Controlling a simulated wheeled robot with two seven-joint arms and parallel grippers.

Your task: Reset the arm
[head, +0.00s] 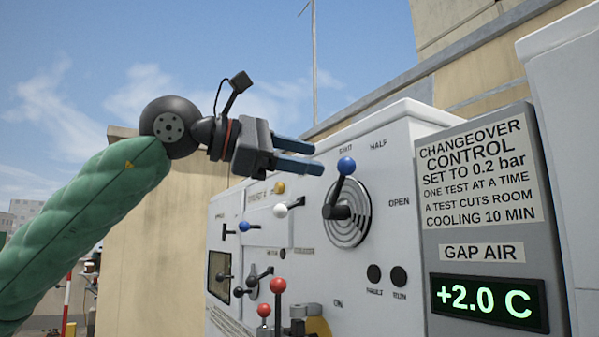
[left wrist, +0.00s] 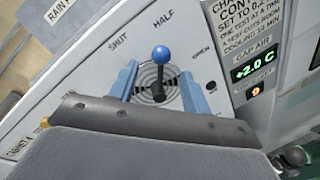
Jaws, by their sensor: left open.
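My left gripper (head: 297,155) is open and empty, its two blue fingers raised in front of the white control cabinet (head: 395,130). In the head view the fingers end just left of a blue-knobbed lever (head: 346,167) on a round ribbed dial (head: 350,215). The lever points up, near the SHUT mark. In the left wrist view, the same blue knob (left wrist: 161,53) shows beyond and between the spread fingers (left wrist: 165,85); I cannot tell the exact gap, but nothing is gripped. My right gripper is not in view.
A grey sign panel (head: 480,180) reads CHANGEOVER CONTROL, with a green display (head: 489,299) showing +2.0 C. Several smaller levers with white, yellow, blue, black and red knobs (head: 278,284) crowd the cabinet's lower left. Open sky lies above my left arm.

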